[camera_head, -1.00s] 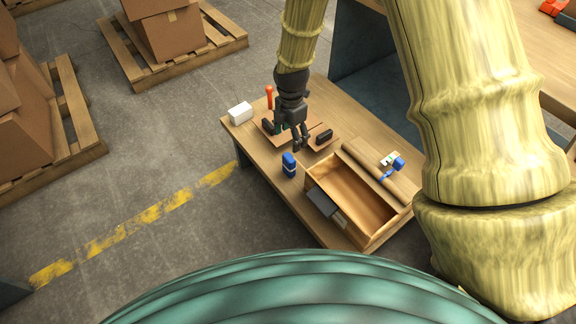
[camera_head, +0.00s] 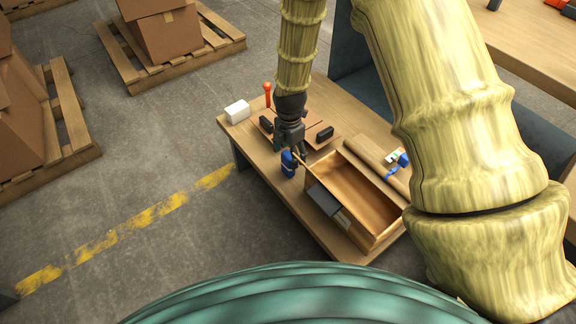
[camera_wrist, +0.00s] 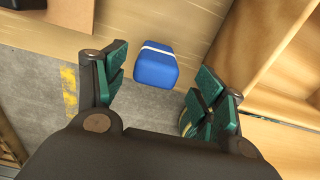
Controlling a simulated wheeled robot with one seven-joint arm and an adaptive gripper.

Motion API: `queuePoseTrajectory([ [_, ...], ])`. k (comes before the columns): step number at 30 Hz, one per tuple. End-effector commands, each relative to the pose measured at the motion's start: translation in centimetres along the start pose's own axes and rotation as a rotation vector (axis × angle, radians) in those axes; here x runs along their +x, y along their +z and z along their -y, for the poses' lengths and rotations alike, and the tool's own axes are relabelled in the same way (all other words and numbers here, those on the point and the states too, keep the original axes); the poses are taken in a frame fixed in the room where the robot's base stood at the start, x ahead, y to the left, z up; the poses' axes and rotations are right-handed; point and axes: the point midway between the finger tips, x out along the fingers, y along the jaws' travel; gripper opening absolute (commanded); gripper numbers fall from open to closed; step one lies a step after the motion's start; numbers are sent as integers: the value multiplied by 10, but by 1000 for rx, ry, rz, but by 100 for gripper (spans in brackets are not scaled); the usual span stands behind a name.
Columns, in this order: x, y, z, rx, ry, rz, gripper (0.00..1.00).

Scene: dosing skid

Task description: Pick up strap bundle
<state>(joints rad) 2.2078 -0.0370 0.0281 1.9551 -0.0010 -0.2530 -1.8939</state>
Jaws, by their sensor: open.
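A blue block-shaped bundle with a pale band (camera_head: 288,164), which I take to be the strap bundle, stands near the table's left edge beside the open box. In the wrist view the bundle (camera_wrist: 156,68) lies ahead of and between the fingertips, tilted in the picture. My gripper (camera_head: 295,154) is open and empty, with green pads on its fingers; it also shows in the wrist view (camera_wrist: 161,88). In the head view it is just above and behind the bundle and partly overlaps it. I cannot tell whether they touch.
An open wooden box (camera_head: 353,189) stands right of the bundle, with a dark flat piece (camera_head: 323,199) at its near-left edge. A white block (camera_head: 237,111), a red-topped item (camera_head: 267,90) and small dark blocks (camera_head: 325,133) sit behind. Another blue item (camera_head: 402,161) is at right.

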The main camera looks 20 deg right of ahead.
Motion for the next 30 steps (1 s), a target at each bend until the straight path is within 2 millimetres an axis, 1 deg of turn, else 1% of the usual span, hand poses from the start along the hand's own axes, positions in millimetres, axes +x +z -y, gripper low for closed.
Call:
queuePoseTrajectory([
  [4,13,0,-1,1,0,1,70],
  [9,37,-1,-4,1,0,1,70],
  [12,47,-1,-4,1,-1,0,70],
  [16,53,-1,-5,1,0,1,70],
  [23,53,-1,-5,1,1,1,70],
  [24,53,-1,-5,1,1,1,66],
  [26,53,-1,-5,1,1,1,55],
  [30,53,-1,-5,1,1,1,30],
])
